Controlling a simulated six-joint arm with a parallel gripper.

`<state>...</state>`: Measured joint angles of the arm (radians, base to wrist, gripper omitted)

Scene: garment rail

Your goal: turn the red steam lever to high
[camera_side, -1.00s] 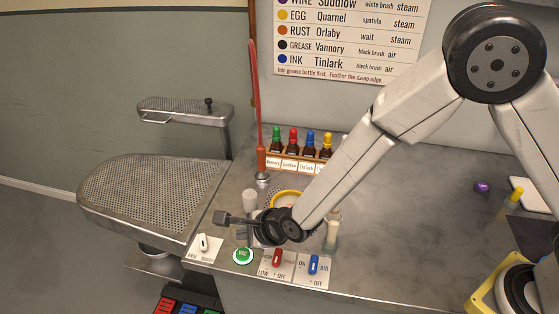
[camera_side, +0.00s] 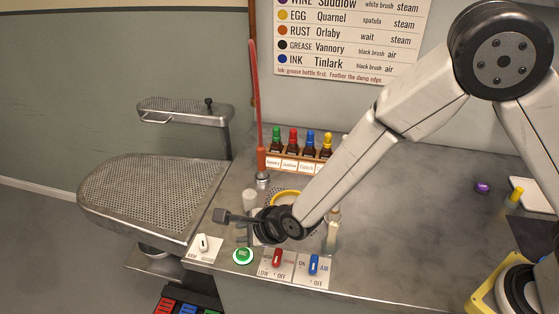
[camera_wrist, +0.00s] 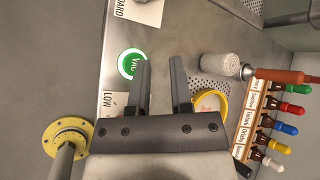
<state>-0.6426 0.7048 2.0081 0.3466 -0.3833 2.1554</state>
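The red steam lever (camera_side: 277,257) stands on a pale plate at the counter's front edge in the side view. The plate reads LOW at its lower left and OFF at the bottom; I cannot tell for certain which mark the lever points to. My gripper (camera_side: 243,238) is just above the counter, behind and to the left of the lever, apart from it. In the wrist view my gripper (camera_wrist: 160,65) is open, with nothing between its fingers. There only the plate's LOW corner (camera_wrist: 112,102) shows beside a finger; the lever is hidden.
A blue air lever (camera_side: 313,265) stands right of the red one. A green VAC button (camera_side: 243,256) and a white lever (camera_side: 203,243) stand to its left. Behind are a yellow-rimmed bowl (camera_side: 285,193) and a rack of bottles (camera_side: 290,164).

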